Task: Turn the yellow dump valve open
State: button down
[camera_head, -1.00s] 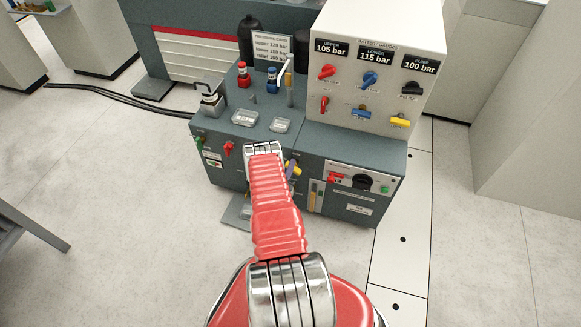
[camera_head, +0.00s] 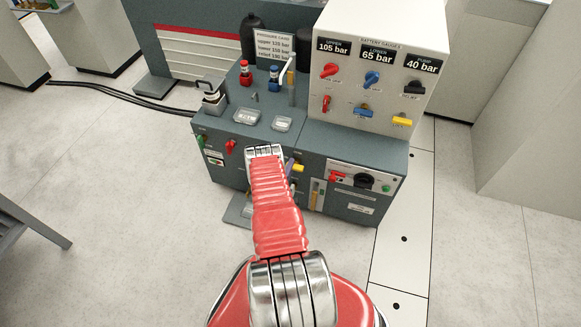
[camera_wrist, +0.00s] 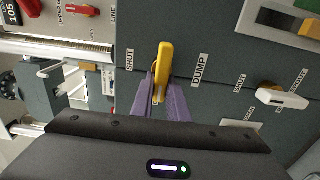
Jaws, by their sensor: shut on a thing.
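The yellow dump valve handle (camera_wrist: 165,62) stands nearly upright in the wrist view, between a SHUT label on its left and a DUMP label on its right. My gripper (camera_wrist: 163,95) has its two purple fingers on either side of the handle's lower part and is shut on it. In the head view the yellow handle (camera_head: 299,168) shows just right of a purple finger, on the front of the grey console (camera_head: 225,172). My arm hides part of the console front there.
The white gauge panel (camera_head: 345,95) reads upper 105 bar, lower 65 bar and pump 40 bar. A white-handled valve (camera_wrist: 282,98) sits right of the dump handle. A red lever (camera_head: 231,146) is left of my arm. Clear trays (camera_head: 247,117) lie on the console top.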

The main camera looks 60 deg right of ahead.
jog(key=shift+w+a+f, duration=0.1)
jog(key=shift+f, duration=0.05)
jog(key=c, duration=1.7)
grip_release()
jog(key=a, duration=0.4)
jog(key=s+a, duration=0.1)
jog(key=a, duration=0.4)
jog(key=s+a, duration=0.1)
jog(key=a, duration=0.3)
jog(key=shift+s+a, duration=0.15)
jog(key=shift+a, duration=0.1)
